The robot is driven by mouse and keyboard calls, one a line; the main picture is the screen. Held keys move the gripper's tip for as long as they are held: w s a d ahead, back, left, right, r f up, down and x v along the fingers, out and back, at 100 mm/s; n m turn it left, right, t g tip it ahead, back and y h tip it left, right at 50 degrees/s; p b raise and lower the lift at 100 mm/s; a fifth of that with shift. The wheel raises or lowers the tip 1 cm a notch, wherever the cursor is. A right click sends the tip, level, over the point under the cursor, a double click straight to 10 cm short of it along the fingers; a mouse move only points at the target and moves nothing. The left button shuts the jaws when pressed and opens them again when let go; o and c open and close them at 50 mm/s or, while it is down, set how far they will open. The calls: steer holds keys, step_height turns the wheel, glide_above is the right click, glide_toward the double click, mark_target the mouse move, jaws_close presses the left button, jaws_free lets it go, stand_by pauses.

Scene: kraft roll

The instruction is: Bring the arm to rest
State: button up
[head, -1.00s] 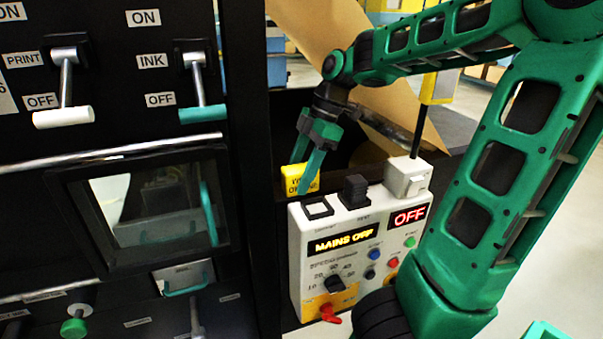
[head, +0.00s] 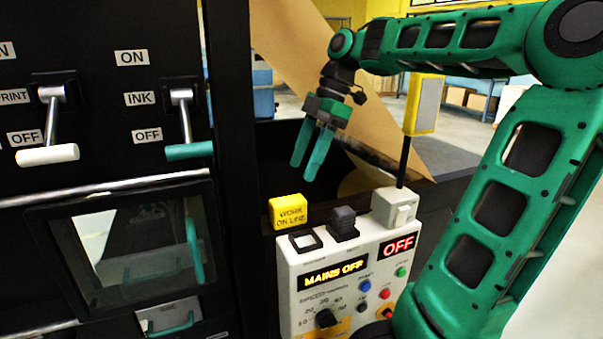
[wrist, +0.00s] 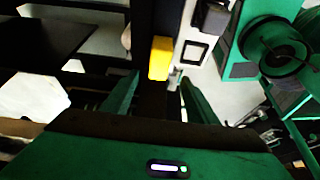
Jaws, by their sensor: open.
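My green arm reaches in from the right in the head view. My gripper (head: 311,153) is open and empty, its two green fingers pointing down. It hangs above and behind the control box (head: 330,265), apart from it. In the wrist view its fingers (wrist: 151,100) are spread with nothing between them. The yellow "WORK ON LINE" block (head: 288,211) sits at the box's back left edge, below the fingertips. It also shows in the wrist view (wrist: 160,58), ahead of the fingers. The box's displays read "MAINS OFF" and "OFF".
A black machine panel on the left carries a white-handled PRINT lever (head: 48,155), a green-handled INK lever (head: 189,150) and a window (head: 130,240). A brown kraft sheet (head: 290,50) slopes behind my gripper. A thin post with a yellow box (head: 423,104) stands right of it.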

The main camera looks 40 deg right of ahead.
stand_by(0.6)
steer(key=shift+s+a, duration=0.15)
steer(key=shift+s, duration=0.05)
steer(key=s+a+f+n+g+h, duration=0.1)
steer(key=s+a+f+g, duration=0.2)
steer(key=s, duration=0.4)
steer(key=s+a+f+g, duration=0.3)
steer(key=s+a+g, duration=0.1)
steer(key=s, duration=0.2)
steer(key=s+d+f+m+t+h, duration=0.1)
steer(key=f+m, duration=0.4)
steer(key=m, duration=0.6)
steer(key=s+d+f+m+t+h, duration=0.2)
steer(key=s+d+f+m+t, duration=0.2)
steer(key=m, duration=0.7)
step_height(320, 180, down, 2)
steer(key=shift+s+f+t, duration=0.1)
steer(key=shift+s+t, duration=0.3)
steer(key=shift+s, duration=0.3)
